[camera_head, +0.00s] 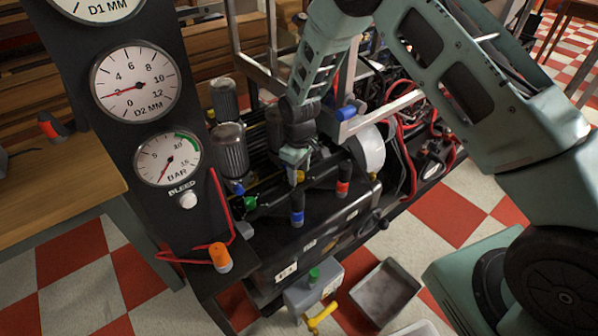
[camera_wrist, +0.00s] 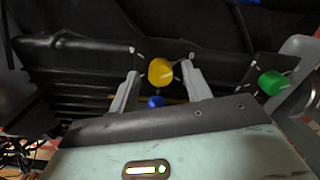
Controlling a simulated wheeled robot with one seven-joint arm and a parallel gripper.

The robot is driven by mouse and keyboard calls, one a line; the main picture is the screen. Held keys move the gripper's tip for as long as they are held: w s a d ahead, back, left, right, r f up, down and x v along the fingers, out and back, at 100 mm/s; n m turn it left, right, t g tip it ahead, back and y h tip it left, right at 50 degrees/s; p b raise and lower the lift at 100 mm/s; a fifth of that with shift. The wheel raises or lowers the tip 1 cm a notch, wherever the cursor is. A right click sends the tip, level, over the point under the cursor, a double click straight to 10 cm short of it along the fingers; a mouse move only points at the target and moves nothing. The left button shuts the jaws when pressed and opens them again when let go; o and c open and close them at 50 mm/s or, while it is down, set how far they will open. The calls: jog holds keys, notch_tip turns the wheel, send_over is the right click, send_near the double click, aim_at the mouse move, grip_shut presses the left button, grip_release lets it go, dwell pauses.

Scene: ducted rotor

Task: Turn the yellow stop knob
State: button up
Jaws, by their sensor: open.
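The yellow knob (camera_wrist: 160,71) shows in the wrist view as a rounded cap near the middle, between the two fingers of my open gripper (camera_wrist: 160,86). A gap shows on each side of it. In the head view my gripper (camera_head: 295,168) points down over the black machine, and a small yellow patch (camera_head: 300,176) shows at its fingertips, mostly hidden. I cannot tell how far the fingers reach down around the knob.
In the wrist view a green knob (camera_wrist: 272,82) is at the right and a blue one (camera_wrist: 156,101) just below the yellow. Blue-tipped (camera_head: 297,218) and red-tipped (camera_head: 343,187) handles stand near my gripper. A gauge panel (camera_head: 205,215) is at left; a grey tray (camera_head: 411,283) lies below.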

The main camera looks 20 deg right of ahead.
jog(key=shift+c, duration=0.3)
jog(key=c, duration=0.9)
jog(key=shift+c, duration=0.2)
